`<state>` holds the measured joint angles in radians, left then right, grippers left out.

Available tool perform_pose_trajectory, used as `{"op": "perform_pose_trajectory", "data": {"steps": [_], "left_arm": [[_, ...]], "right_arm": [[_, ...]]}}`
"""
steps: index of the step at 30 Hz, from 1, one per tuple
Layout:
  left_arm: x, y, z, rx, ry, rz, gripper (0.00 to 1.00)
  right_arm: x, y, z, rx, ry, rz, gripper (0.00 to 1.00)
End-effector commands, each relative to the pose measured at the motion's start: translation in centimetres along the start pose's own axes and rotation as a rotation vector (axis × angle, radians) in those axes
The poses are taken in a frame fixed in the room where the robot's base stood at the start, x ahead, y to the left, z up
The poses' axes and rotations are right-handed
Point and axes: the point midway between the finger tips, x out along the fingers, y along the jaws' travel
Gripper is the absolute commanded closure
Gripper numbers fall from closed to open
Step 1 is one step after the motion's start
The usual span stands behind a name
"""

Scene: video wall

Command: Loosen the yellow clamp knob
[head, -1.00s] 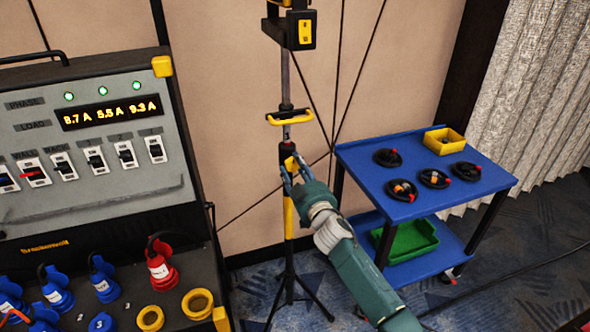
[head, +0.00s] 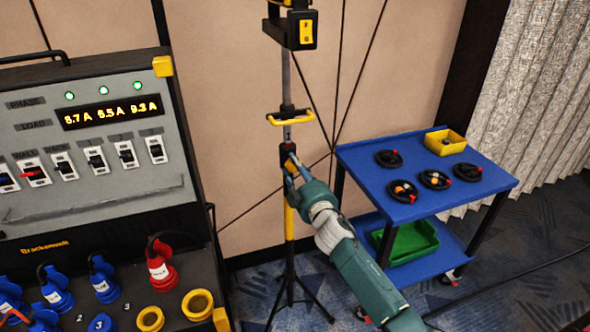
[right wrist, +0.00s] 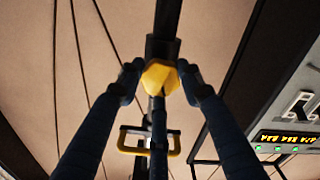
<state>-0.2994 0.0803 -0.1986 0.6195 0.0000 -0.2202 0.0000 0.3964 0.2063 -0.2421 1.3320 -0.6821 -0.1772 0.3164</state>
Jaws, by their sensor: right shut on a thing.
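The yellow clamp knob (right wrist: 160,77) sits on the dark clamp collar of the upright stand. In the right wrist view it lies between the two fingertips of my right gripper (right wrist: 160,76), which is shut on it. In the head view my right gripper (head: 292,172) reaches the stand's collar from the lower right, and only a little of the yellow knob (head: 291,161) shows beside the fingers. The stand (head: 289,218) is upright, with a yellow lower tube and a dark tripod base. My left gripper is not in view.
A yellow handle (head: 291,118) and a black head unit (head: 290,28) are higher on the stand. A power cabinet (head: 100,208) with switches and plugs stands left. A blue cart (head: 470,198) with coiled cables, a yellow bin (head: 445,141) and a green tray (head: 410,240) stands right.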

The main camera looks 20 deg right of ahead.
Motion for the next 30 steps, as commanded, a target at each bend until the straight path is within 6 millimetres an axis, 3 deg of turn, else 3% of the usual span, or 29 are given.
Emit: {"op": "perform_pose_trajectory", "data": {"steps": [1,30], "left_arm": [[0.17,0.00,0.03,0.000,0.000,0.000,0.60],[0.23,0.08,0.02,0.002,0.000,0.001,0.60]], "right_arm": [[-0.23,-0.54,1.16,-0.048,-0.020,-0.007,0.90],[-0.19,0.36,0.97,-0.974,-0.020,-0.011,0.90]]}}
